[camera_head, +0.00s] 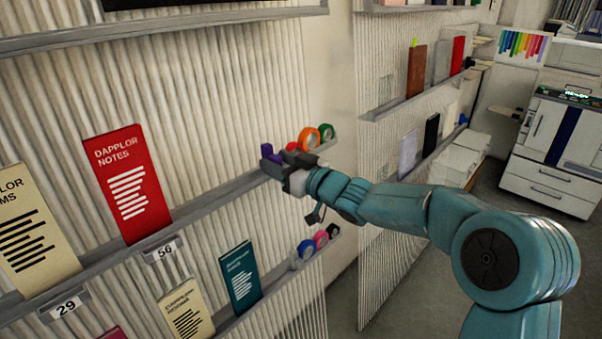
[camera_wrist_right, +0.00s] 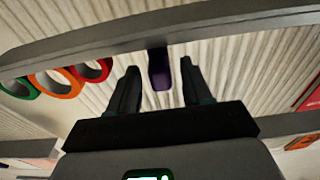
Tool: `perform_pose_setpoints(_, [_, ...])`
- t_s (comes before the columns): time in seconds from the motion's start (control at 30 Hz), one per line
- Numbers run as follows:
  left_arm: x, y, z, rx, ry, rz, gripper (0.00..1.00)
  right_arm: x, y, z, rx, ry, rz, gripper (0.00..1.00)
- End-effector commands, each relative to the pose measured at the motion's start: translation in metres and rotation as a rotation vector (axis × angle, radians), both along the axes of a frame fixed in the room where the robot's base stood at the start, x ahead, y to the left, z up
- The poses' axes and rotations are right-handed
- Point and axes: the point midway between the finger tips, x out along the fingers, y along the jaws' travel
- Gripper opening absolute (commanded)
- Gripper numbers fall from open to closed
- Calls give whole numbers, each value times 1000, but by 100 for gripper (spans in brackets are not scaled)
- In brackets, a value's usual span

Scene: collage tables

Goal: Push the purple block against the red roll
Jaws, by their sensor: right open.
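The purple block (camera_head: 267,150) stands on the upper shelf ledge, partly hidden by my right gripper (camera_head: 275,163) in the head view. In the wrist view the purple block (camera_wrist_right: 160,72) shows between the two open fingers, with a gap on each side. The red roll (camera_head: 292,147) stands just right of the block in the head view, partly hidden by the gripper. In the wrist view, the red roll (camera_wrist_right: 93,71) is left of the fingers, and a gap separates it from the block. My left gripper is not in view.
An orange roll (camera_head: 309,138) and a green roll (camera_head: 326,133) stand beyond the red roll near the ledge's end. A red notes booklet (camera_head: 128,184) leans on the same ledge (camera_head: 215,202) to the left. Several rolls and a teal booklet (camera_head: 240,276) are on the ledge below.

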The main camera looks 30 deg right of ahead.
Motion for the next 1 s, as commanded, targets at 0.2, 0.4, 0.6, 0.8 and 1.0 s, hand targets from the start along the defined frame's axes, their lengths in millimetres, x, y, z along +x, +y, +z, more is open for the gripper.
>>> perform_pose_setpoints(0.2, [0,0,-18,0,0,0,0,-49,-19,-3,-2,-2,-5,49])
perform_pose_setpoints(0.4, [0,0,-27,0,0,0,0,-99,-36,-1,-2,-4,-4,49])
perform_pose_setpoints(0.6, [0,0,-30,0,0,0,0,-133,-48,0,-1,-4,-3,49])
perform_pose_setpoints(0.8, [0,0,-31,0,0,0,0,-145,-51,0,-1,-3,0,49])
perform_pose_setpoints(1.0, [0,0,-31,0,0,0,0,-145,-51,1,-1,-3,1,49])
